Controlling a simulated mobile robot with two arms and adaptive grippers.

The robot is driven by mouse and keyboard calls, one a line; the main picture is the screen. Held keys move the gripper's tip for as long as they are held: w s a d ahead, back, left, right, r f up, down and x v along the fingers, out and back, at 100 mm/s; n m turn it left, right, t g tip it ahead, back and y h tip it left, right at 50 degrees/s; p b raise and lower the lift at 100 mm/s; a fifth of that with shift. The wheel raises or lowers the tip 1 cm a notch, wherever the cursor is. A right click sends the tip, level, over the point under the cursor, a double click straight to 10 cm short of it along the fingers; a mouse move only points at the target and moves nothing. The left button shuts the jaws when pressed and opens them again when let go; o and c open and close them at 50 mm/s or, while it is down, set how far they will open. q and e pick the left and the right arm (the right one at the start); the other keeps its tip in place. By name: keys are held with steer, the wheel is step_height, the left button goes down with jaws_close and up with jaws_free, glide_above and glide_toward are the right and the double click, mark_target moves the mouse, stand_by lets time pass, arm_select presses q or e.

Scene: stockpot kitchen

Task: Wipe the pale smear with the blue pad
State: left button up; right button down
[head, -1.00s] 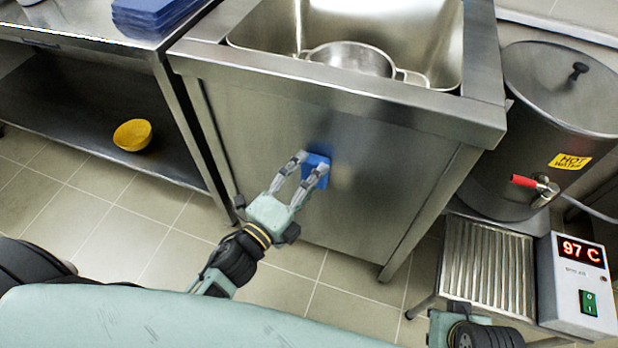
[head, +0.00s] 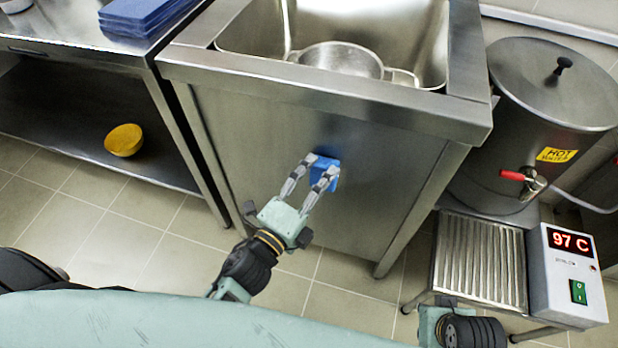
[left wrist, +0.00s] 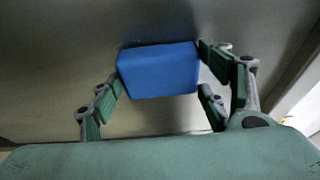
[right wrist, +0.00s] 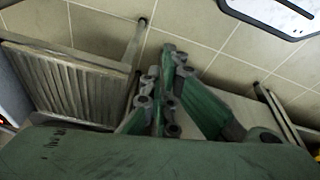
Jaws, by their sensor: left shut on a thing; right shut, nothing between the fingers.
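My left gripper (head: 316,172) is shut on the blue pad (head: 325,170), which is at the steel front panel (head: 250,150) of the sink unit. In the left wrist view the pad (left wrist: 158,70) sits between the two fingers, its far side at or very near the panel. I cannot make out a pale smear on the panel; the pad and fingers cover part of it. My right gripper shows in the right wrist view (right wrist: 172,50) with its fingers together and nothing between them, above the floor. In the head view only its wrist part shows, at the lower right.
A hot water urn (head: 545,110) with a red tap is at the right, above a slatted stand (head: 480,262) and a control box (head: 570,275) reading 97 C. A yellow bowl (head: 124,140) is on the left shelf. Blue cloths (head: 145,15) lie above.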

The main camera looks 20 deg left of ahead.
arm_select(q)
steer(key=shift+d, duration=1.95)
steer(key=shift+d+b, duration=0.3)
steer(key=shift+d, duration=1.2)
steer(key=shift+s+d, duration=0.1)
steer(key=shift+d, duration=0.5)
arm_select(e)
steer(key=v, duration=0.4)
steer(key=shift+w, duration=0.3)
